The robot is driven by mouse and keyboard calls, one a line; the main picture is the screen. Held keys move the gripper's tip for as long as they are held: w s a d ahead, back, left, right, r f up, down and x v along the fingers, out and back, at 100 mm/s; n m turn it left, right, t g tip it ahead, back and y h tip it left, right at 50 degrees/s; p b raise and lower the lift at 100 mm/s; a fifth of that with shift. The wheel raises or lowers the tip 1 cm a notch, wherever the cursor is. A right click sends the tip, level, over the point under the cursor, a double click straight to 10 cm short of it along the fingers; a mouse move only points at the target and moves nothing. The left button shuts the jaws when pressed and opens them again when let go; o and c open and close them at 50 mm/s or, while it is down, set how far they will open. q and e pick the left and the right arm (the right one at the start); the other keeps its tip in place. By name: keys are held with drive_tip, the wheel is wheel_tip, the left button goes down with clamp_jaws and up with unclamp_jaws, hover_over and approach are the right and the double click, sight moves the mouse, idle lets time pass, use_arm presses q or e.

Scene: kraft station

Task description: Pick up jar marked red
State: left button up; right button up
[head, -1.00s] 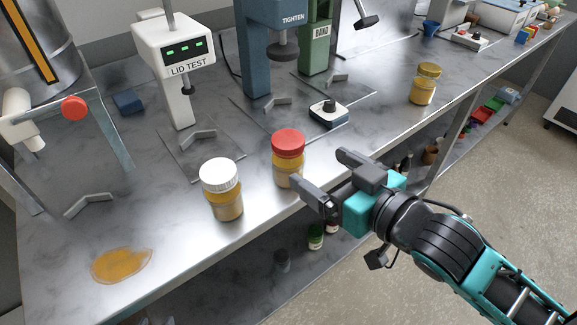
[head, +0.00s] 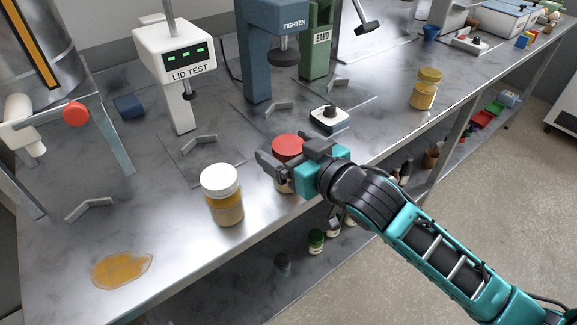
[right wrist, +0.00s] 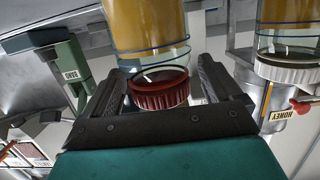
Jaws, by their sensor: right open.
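The jar with the red lid (head: 287,145) stands upright near the front edge of the bench. Its lower part is mostly hidden behind my right gripper (head: 291,160). The gripper is open, with one finger on each side of the jar near its lid. In the right wrist view, the picture is upside down and the red-lidded jar (right wrist: 160,88) shows between the two spread fingers. I cannot tell whether either finger touches it. My left gripper is not in view.
A white-lidded jar (head: 222,195) stands close on the left; it also shows in the right wrist view (right wrist: 288,68). A yellow-lidded jar (head: 425,88) stands farther right. A honey puddle (head: 122,268) lies front left. The lid test (head: 176,55), tighten (head: 272,40) and band (head: 318,45) stations stand behind.

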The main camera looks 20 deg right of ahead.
drive_tip(key=shift+w, duration=0.1)
drive_tip(key=c, duration=1.4)
